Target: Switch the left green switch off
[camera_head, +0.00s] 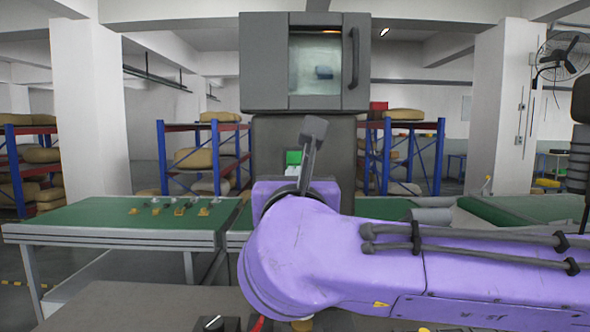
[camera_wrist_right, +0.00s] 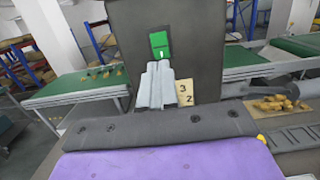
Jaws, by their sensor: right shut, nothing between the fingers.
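A green switch (camera_wrist_right: 160,45) sits on the front of the dark grey machine, with a small white mark low on it. It also shows in the head view (camera_head: 293,158), partly hidden by my purple right arm. Only one green switch shows clearly, and I cannot tell whether another is hidden. My right gripper (camera_wrist_right: 157,68) is shut and empty. Its pale grey fingertips are just below the switch in the wrist view; I cannot tell whether they touch it. My left gripper is not in view.
The machine (camera_head: 262,80) has a window and a handle up top. A numbered yellow tag (camera_wrist_right: 185,92) shows right of the fingers. A green-topped table (camera_head: 110,215) with small parts stands left. A tray of yellowish-brown pieces (camera_wrist_right: 273,104) lies right.

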